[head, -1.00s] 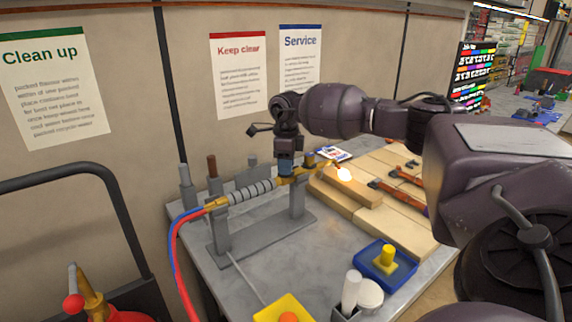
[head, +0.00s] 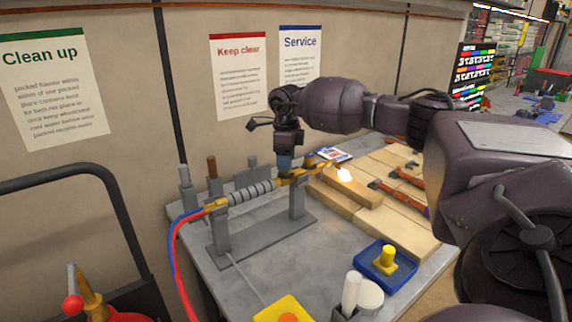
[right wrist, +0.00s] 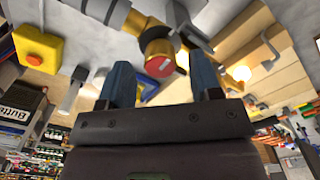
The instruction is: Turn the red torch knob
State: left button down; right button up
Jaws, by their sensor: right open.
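The torch lies on a grey stand (head: 219,235) on the bench, with a ribbed grey handle (head: 252,191) and a brass front part (head: 318,165). A flame (head: 344,174) glows by its tip. In the right wrist view, the red-faced knob (right wrist: 160,66) shows on a brass fitting, between my two blue fingers. The head view does not show the knob clearly behind my gripper. My right gripper (head: 284,165) points down at the torch's brass part. It is open, and in the right wrist view its fingertips (right wrist: 162,72) stand apart on either side of the knob.
Red and blue hoses (head: 178,250) run from the torch's left end. Wooden boards (head: 395,215) with red-handled tools lie to the right. A blue tray (head: 366,265) with a yellow part and a yellow box (head: 270,312) stand in front. The wall is close behind.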

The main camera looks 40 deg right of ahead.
notch_tip(320, 180, up, 9)
dwell(0.4)
dwell(0.5)
